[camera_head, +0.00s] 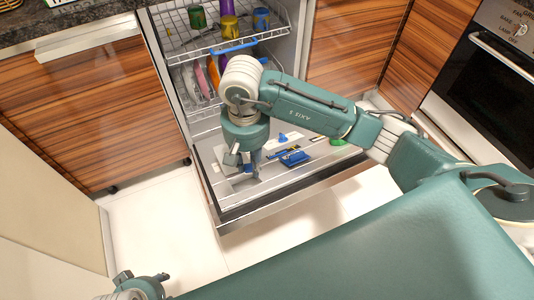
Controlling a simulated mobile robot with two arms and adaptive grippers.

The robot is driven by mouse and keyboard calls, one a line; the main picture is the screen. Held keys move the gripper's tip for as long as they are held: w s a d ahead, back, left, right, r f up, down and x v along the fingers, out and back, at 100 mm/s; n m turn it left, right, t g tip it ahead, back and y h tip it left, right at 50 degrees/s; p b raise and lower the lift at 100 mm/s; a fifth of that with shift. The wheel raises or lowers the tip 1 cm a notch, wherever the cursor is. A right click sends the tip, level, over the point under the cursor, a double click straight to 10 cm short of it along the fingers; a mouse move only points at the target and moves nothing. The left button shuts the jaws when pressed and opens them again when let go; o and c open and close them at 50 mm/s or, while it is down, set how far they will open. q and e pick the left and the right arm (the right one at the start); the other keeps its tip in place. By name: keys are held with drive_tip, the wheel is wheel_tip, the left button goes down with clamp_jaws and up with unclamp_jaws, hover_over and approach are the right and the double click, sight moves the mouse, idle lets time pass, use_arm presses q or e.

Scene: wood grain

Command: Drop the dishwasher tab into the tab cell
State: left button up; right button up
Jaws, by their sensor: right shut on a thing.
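The dishwasher door (290,187) is folded down flat, with its inner side facing up. A blue part (293,157) on the door's inner side looks like the tab cell's lid; the cell's inside is too small to make out. My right gripper (243,172) points down over the left part of the door, to the left of the blue part. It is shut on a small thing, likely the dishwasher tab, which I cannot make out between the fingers. My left gripper (141,279) shows only partly at the bottom left edge, far from the door; its fingers are unclear.
The upper rack (212,38) holds several coloured cups. The lower rack (188,84) holds plates behind my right arm. A green round thing (337,141) is at the door's right. An oven (480,90) stands at the right. The floor (150,215) left of the door is clear.

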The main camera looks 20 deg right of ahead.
drive_tip(key=o, duration=0.9)
wheel_tip(320, 180, up, 12)
idle(0.7)
